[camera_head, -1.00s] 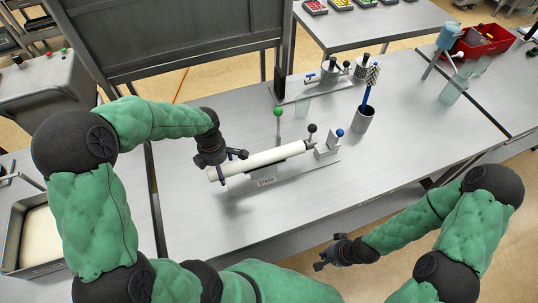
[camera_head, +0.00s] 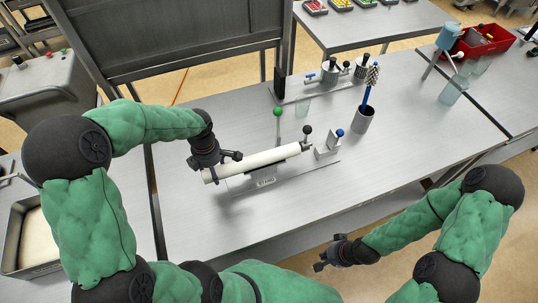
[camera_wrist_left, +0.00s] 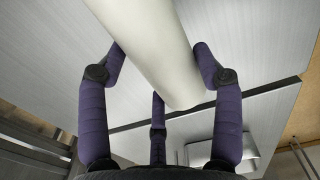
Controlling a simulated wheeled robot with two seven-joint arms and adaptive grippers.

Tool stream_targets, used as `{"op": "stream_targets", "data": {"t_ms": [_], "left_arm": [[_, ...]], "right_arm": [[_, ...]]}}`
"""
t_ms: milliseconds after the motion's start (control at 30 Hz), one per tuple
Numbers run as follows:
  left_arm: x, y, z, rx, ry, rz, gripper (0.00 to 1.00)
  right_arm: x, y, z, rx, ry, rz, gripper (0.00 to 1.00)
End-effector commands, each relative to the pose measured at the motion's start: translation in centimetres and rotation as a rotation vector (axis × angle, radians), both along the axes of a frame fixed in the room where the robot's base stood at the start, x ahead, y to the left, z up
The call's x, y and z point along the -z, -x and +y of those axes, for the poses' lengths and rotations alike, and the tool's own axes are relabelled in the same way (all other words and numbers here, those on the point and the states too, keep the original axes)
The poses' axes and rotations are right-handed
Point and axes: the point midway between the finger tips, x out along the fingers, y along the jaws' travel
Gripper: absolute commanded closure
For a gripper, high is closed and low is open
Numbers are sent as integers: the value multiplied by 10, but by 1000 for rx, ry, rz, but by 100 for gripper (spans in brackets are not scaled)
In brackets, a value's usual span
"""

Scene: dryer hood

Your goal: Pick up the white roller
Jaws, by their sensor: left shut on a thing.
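The white roller (camera_head: 262,161) lies slanted over its stand (camera_head: 265,182) on the grey table in the head view. In the left wrist view the roller (camera_wrist_left: 150,50) passes between the purple fingers of the left gripper (camera_wrist_left: 160,65). Whether the roller touches the stand is hard to tell. My right gripper (camera_head: 328,258) hangs in front of the table, away from the roller; its fingers are too small to judge.
A green-knobbed rod (camera_head: 277,112) stands behind the roller, and a blue-knobbed block (camera_head: 328,148) stands at its right end. A grey cup with a brush (camera_head: 362,120) is further right. A red bin (camera_head: 486,40) sits far right. The front right tabletop is clear.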

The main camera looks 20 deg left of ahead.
Motion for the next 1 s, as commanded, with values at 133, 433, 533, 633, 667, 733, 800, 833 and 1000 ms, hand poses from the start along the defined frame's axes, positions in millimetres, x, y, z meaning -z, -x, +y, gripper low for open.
{"op": "stream_targets", "data": {"t_ms": [133,433,533,633,667,733,800,833,1000], "left_arm": [[2,5,4,-1,0,5,67],[2,12,12,-1,1,6,67],[2,14,14,-1,1,6,67],[2,16,17,0,2,7,67],[2,17,17,1,2,7,67],[2,19,19,0,2,7,67],[2,20,21,-1,2,7,67],[2,21,22,-1,2,7,67],[2,24,26,0,1,6,67]], "right_arm": [[1,0,0,0,0,0,100],[2,0,0,0,0,0,100],[3,0,0,0,0,0,100],[3,0,0,0,0,0,100],[4,0,0,0,0,0,100],[4,0,0,0,0,0,100],[4,0,0,0,0,0,100],[4,0,0,0,0,0,100],[5,0,0,0,0,0,100]]}}
